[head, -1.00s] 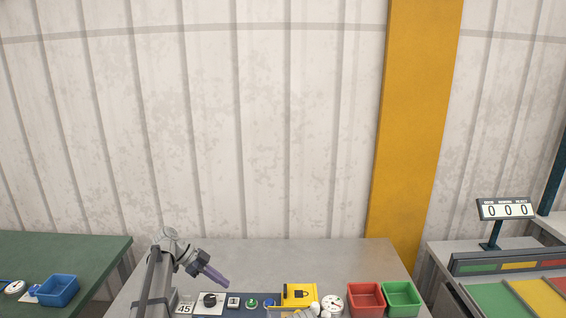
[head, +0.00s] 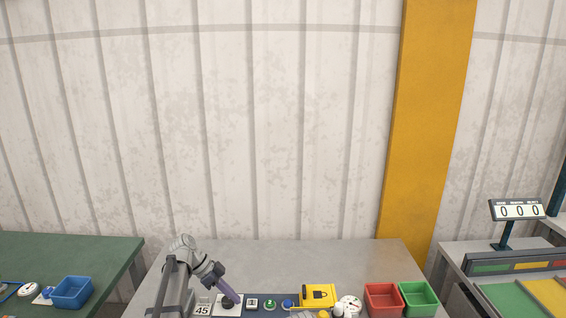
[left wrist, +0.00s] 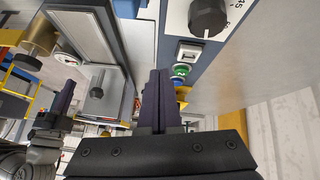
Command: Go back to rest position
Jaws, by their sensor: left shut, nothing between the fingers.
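My left gripper (head: 237,298) is shut and empty. In the head view its purple fingers slant down to the right over the control strip at the front of the grey bench (head: 285,262), partly covering the black knob (head: 227,303). In the left wrist view the shut fingers (left wrist: 160,80) point toward the strip, with a black knob (left wrist: 208,16) and a green button (left wrist: 181,71) beyond them. I see no contact with the strip. At the left of that view a purple-fingered gripper (left wrist: 62,100) on a grey arm looks like my right one; its opening is unclear.
A yellow lock box (head: 319,293), a dial gauge (head: 349,305), a red bin (head: 383,298) and a green bin (head: 420,297) line the bench front. A blue bin (head: 72,292) is on the green table at left. The bench's back is clear.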

